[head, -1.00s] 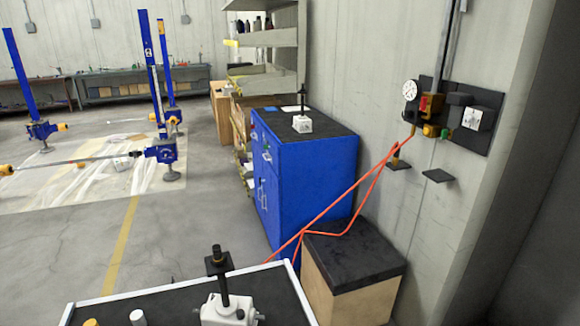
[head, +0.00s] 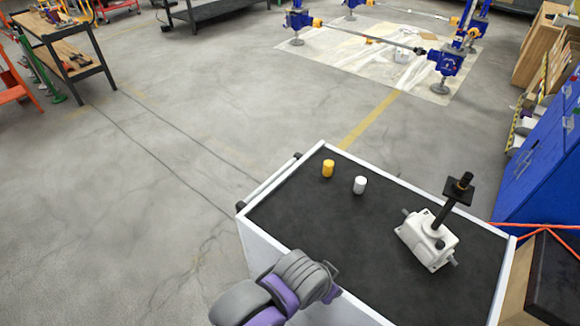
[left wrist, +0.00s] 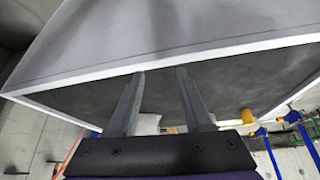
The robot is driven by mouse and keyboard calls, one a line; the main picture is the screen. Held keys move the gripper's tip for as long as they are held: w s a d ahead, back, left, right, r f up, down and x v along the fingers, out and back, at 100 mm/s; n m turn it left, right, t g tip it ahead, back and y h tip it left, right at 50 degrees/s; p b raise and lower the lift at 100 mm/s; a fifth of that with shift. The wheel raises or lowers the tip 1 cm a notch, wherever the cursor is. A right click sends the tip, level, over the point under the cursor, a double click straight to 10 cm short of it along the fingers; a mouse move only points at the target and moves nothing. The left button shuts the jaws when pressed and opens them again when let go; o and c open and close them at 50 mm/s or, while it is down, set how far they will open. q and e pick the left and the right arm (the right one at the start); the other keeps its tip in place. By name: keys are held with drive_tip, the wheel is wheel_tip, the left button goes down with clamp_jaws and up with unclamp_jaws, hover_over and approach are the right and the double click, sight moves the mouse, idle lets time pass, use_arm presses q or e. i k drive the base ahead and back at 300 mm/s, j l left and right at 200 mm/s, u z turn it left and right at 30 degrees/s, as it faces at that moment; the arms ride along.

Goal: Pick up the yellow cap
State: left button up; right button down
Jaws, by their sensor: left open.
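The yellow cap (head: 328,168) stands upright on the black top of the cart (head: 300,210), near its far left corner. It also shows in the left wrist view (left wrist: 246,116), right of my fingers and beyond them. My left gripper (left wrist: 161,74) is open, with nothing between its two grey fingers, at the cart's white rim. In the head view my left arm reaches the cart's near left edge, well short of the cap; its fingertips are hard to make out there. My right gripper is in neither view.
A white cap (head: 360,185) stands just right of the yellow one. A white screw jack (head: 428,243) with a black spindle stands on the cart's right part. A raised white rim edges the cart. A blue cabinet (head: 545,165) is at the right. The cart top's left part is mostly clear.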

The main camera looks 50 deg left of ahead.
sight(327, 169)
drive_tip(key=u, duration=1.3)
